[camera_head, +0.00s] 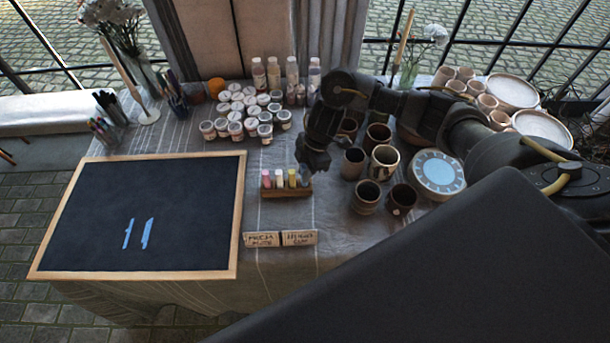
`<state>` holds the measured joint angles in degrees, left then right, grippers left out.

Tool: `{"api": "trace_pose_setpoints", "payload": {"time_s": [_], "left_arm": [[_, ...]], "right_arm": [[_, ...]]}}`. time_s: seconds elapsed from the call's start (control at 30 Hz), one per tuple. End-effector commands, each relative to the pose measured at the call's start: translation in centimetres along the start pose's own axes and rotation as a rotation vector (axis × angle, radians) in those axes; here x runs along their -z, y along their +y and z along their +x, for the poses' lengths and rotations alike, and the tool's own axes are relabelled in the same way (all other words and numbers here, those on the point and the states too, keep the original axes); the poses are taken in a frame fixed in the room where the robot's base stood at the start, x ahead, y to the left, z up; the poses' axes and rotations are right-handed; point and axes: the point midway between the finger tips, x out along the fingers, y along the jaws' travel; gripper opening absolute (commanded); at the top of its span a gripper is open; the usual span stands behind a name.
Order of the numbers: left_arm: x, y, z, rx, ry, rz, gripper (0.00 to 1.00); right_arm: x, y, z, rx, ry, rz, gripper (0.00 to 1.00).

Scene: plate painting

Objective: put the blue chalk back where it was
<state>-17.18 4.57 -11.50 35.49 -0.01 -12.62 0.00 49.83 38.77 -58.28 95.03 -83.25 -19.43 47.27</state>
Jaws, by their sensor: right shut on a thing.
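A small wooden chalk holder (287,193) stands on the table right of the blackboard (180,210). Pink, pale and yellow chalks (279,179) stand upright in it, side by side. My right gripper (312,165) is over the right end of the holder, pointing down. It is shut on the blue chalk, which its dark fingers largely hide. I cannot tell whether the chalk's lower end touches the holder. Two blue strokes (147,233) are on the blackboard. My left gripper is not in view.
Several brown cups (384,162) stand close right of the holder, beside a round blue-topped plate (437,174). White paint jars (236,130) stand behind it. Two small labelled cards (299,238) lie in front. The cloth between the holder and the cards is clear.

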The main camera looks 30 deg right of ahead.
Motion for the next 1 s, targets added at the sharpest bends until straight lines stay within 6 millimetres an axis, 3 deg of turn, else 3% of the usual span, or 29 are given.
{"api": "trace_pose_setpoints", "payload": {"time_s": [0.17,0.6,0.63,0.77,1.0], "left_arm": [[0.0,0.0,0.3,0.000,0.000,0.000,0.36],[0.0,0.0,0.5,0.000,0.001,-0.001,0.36],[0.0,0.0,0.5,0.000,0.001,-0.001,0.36],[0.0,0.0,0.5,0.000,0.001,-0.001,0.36],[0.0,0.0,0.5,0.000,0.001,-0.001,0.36]], "right_arm": [[-0.6,0.0,2.1,0.001,0.000,0.002,0.00],[-0.8,0.0,2.7,0.000,-0.001,0.000,0.00],[-0.8,0.0,2.6,-0.001,-0.001,0.000,0.20],[-0.8,0.0,2.6,-0.001,-0.001,0.000,0.37],[-0.8,0.0,2.6,-0.001,-0.001,0.000,0.39]]}}
